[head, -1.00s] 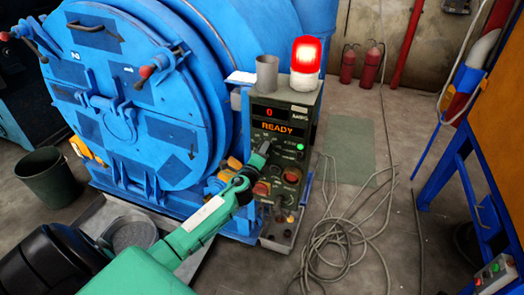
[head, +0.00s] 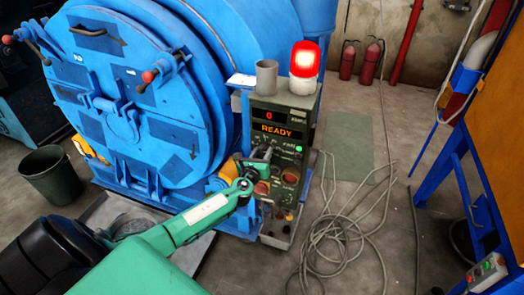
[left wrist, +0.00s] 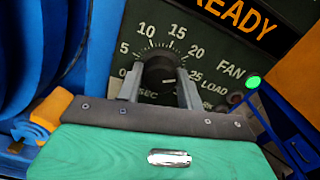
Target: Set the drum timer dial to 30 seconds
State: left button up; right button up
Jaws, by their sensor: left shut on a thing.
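The control panel (head: 283,108) stands beside the blue drum (head: 130,95) and shows 0 and READY. Its black timer dial (left wrist: 158,72) is in the left wrist view, ringed by marks 0, 5, 10, 15, 20 and 25 in seconds. A short pale line on the dial points right, roughly toward 25. The 30 mark cannot be made out past my right-hand finger. My left gripper (left wrist: 160,88) is shut on the dial, one finger on each side. In the head view my left gripper (head: 257,160) is at the panel and covers the dial. My right gripper is not in view.
A green lamp (left wrist: 253,82) is lit on the panel right of the dial. A red beacon (head: 304,60) glows on top beside a grey cup (head: 266,76). Loose cables (head: 340,240) lie on the floor right of the panel. A blue frame (head: 470,165) stands at the right.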

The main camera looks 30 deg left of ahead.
pick_arm(q)
jog(key=shift+m+p, duration=0.45)
jog(key=shift+m, duration=0.45)
jog(key=shift+m+p, duration=0.5)
jog(key=shift+m, duration=0.5)
jog(key=shift+m+p, duration=0.55)
jog(key=shift+m, duration=0.35)
jog(key=m+p, duration=0.2)
jog(key=m, duration=0.2)
jog(key=shift+f+m+p, duration=0.1)
jog(key=shift+m+p, duration=0.7)
jog(key=shift+m, duration=0.4)
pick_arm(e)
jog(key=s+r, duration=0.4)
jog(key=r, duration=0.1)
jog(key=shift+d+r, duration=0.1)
pick_arm(q)
jog(key=o, duration=1)
